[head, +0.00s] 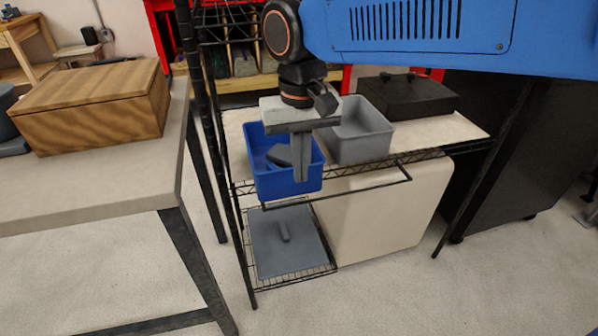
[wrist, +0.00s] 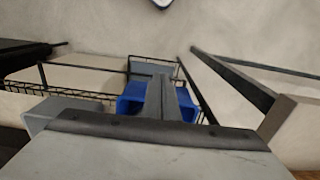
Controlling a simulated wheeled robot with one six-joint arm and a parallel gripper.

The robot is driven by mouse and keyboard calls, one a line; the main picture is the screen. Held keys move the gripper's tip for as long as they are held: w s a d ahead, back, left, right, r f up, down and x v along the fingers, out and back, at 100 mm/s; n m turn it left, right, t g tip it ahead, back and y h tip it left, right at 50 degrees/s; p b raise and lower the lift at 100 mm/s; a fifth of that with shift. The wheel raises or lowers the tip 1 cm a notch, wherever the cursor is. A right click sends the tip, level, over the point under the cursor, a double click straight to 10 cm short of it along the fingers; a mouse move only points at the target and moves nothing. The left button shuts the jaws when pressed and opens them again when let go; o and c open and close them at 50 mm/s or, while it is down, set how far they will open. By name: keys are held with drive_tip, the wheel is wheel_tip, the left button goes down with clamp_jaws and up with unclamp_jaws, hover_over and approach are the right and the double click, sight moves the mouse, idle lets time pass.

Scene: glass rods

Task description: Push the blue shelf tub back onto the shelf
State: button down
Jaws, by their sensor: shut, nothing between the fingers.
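The blue shelf tub (head: 275,184) stands upright at the left end of the upper wire shelf (head: 447,132), its front sticking out past the shelf's front edge. A dark grey item (head: 279,156) lies in it. My gripper (head: 301,180) is shut and empty, pointing down at the tub's right front part. Its fingers overlap the tub's opening and front wall; I cannot tell whether they touch it. In the wrist view, the shut fingers (wrist: 161,78) cover the middle of the tub, with blue (wrist: 130,103) showing on both sides.
A grey tub (head: 362,143) stands close right of the blue one, with a black case (head: 407,96) beyond. A thin black rail (head: 340,190) juts out in front of the shelf. A table (head: 100,185) with a wooden box (head: 95,108) stands left. A grey lid-like panel (head: 285,245) lies below.

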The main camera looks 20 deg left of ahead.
sight(287, 164)
drive_tip(key=f, duration=0.3)
drive_tip(key=w+f, duration=0.1)
drive_tip(key=f, duration=0.2)
drive_tip(key=w+a+f, duration=0.1)
drive_tip(key=f, duration=0.1)
drive_tip(key=shift+a+f, duration=0.1)
drive_tip(key=shift+f, duration=0.3)
drive_tip(key=shift+w+a, duration=0.4)
drive_tip(key=shift+w, duration=0.35)
drive_tip(key=shift+w, duration=0.1)
drive_tip(key=w+a, duration=0.1)
drive_tip(key=w, duration=0.1)
drive_tip(key=w+a, duration=0.3)
drive_tip(key=w, duration=0.2)
drive_tip(key=shift+a, duration=0.2)
